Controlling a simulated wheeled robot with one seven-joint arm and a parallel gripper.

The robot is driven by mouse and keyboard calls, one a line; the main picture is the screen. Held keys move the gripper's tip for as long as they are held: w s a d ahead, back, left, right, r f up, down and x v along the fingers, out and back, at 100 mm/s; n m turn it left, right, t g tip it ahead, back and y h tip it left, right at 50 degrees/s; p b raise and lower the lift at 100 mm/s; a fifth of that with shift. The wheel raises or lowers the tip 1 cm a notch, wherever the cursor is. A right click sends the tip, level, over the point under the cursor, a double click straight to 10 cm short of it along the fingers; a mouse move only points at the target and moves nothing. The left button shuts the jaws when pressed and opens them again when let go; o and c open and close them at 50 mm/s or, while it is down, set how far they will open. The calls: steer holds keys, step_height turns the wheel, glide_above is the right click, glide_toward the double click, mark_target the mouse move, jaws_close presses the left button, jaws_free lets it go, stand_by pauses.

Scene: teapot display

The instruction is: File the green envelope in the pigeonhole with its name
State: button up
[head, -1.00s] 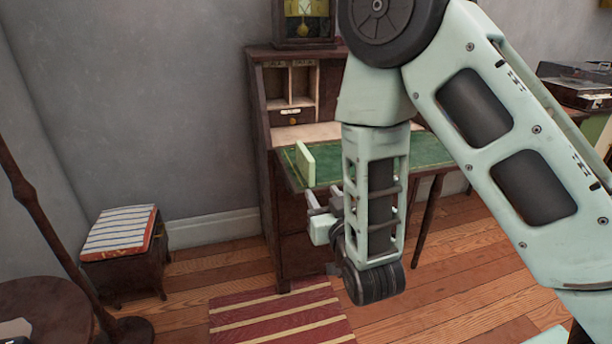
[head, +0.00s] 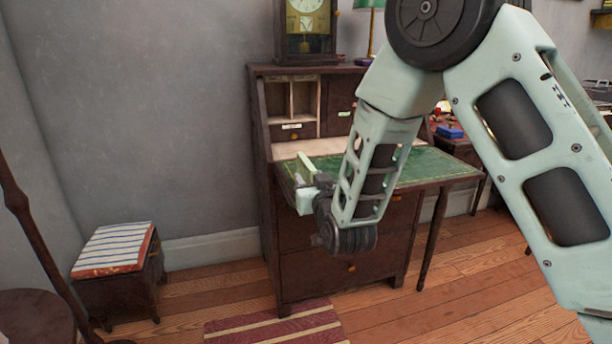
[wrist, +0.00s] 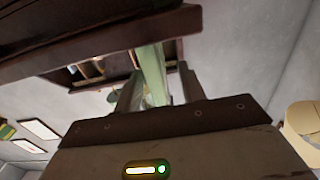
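The green envelope (head: 306,166) is pale green and thin, standing up on edge at the left front of the writing desk. My gripper (head: 310,187) is shut on its lower part, at the desk's front edge. In the wrist view the envelope (wrist: 152,72) rises between the two fingers (wrist: 155,95). No name on it can be read. The pigeonholes (head: 303,98) are open compartments at the back left of the desk, above a small drawer (head: 293,132) with a pale label. My arm hides part of the desk's right side.
The desk's green writing surface (head: 430,167) is mostly clear. A clock (head: 306,30) and a green lamp (head: 370,20) stand on top. A stool with a striped cushion (head: 112,248) is at the left. A striped rug (head: 280,325) lies in front.

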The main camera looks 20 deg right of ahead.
steer(key=shift+w+d, duration=0.2)
steer(key=shift+w, duration=1.65)
jaws_close()
steer(key=shift+r, duration=0.15)
